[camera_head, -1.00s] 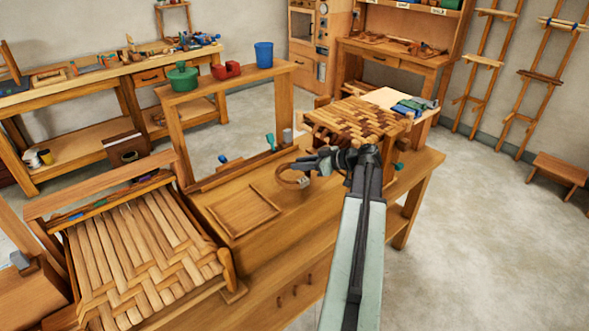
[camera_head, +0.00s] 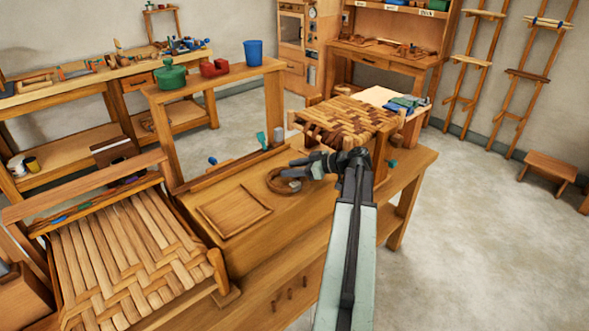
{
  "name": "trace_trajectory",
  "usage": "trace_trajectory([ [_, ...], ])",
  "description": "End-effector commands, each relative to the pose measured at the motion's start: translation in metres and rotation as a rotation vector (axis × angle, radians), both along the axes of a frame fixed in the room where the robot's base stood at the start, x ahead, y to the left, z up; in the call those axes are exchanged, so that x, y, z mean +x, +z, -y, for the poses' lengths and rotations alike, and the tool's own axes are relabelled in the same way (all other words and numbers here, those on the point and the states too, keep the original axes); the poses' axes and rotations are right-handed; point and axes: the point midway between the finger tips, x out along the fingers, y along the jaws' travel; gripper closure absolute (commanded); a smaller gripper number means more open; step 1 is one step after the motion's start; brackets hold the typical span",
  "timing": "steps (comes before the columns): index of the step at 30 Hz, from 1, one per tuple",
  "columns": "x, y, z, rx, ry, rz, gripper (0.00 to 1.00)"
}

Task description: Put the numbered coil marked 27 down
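A brown ring-shaped coil (camera_head: 274,184) with a small pale tag lies at or just above the top of the middle workbench. No number can be read on it. My gripper (camera_head: 289,168) is dark and points left, right at the coil's far right rim, and overlaps it in the picture. The fingers are small here, so I cannot tell whether they hold the rim or whether the coil rests fully on the wood.
A shallow wooden tray (camera_head: 234,210) lies left of the coil on the workbench (camera_head: 275,238). A woven seat frame (camera_head: 130,255) stands at the left. A checkered woven stool (camera_head: 345,120) stands close behind my gripper. A raised shelf (camera_head: 215,84) holds a blue cup (camera_head: 253,53).

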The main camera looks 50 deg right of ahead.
Motion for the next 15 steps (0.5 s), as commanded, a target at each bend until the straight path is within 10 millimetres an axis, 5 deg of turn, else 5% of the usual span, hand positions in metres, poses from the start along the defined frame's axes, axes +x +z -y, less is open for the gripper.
trace_trajectory([
  [8,-0.004,0.005,0.003,0.000,-0.003,0.000,0.52],
  [15,-0.050,0.029,0.021,0.001,-0.007,0.001,0.52],
])
